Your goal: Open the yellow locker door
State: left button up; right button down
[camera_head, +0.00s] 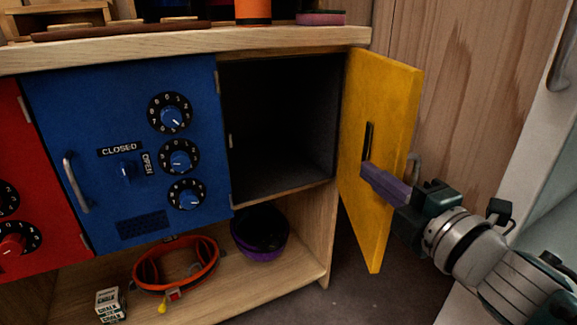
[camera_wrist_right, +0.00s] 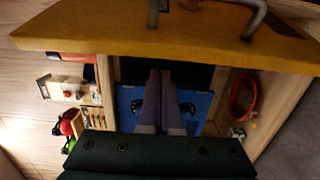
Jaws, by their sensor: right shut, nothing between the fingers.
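The yellow locker door (camera_head: 385,100) stands swung wide open on its right-side hinge, showing its inner face with a dark slot. The dark compartment (camera_head: 280,120) it belongs to is open and looks empty. The door's grey handle (camera_head: 415,165) shows just past its free edge; in the right wrist view the door (camera_wrist_right: 130,30) runs across the top with the handle (camera_wrist_right: 255,20) beyond. My right gripper (camera_head: 368,172) is shut and empty, its purple fingers in front of the inner face; contact is hard to tell. My left gripper is not in view.
The blue locker door (camera_head: 95,120) with dials is closed, left of the compartment. A red door (camera_head: 25,170) is at far left. The lower shelf holds an orange headlamp strap (camera_head: 150,285), a dark purple bowl (camera_head: 262,245) and a small box (camera_head: 110,302). A wooden wall stands behind the yellow door.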

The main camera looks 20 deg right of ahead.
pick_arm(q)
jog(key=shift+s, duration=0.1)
pick_arm(e)
jog(key=shift+s+d, duration=0.25)
jog(key=shift+d, duration=0.25)
jog(key=shift+s+d, duration=0.2)
jog(key=shift+d, duration=0.3)
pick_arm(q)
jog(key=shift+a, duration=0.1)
